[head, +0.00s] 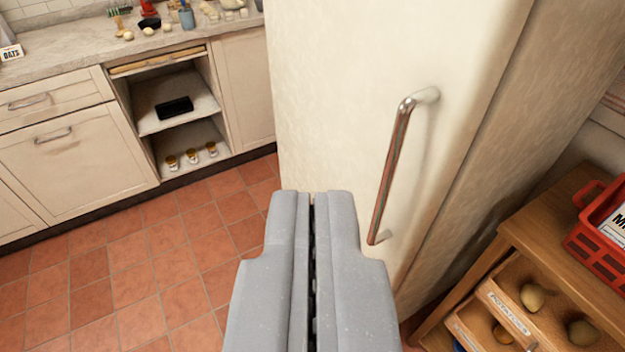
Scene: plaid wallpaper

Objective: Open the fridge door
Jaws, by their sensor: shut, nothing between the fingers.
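The tall cream fridge (350,90) stands in the middle and right of the view. Its door looks shut. A long metal bar handle (396,165) is fixed near the door's right edge and runs steeply from upper right to lower left. My grey gripper (312,196) is shut and empty, in front of the lower part of the door. Its tips are to the left of the handle's lower end and look apart from it. The gripper hides the bottom of the fridge door.
Cream cabinets with a worktop (75,62) and an open shelf unit (185,113) stand at the left. A wooden vegetable rack (550,215) with a red crate (600,235) stands close at the right. The tiled floor (150,255) at the left is clear.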

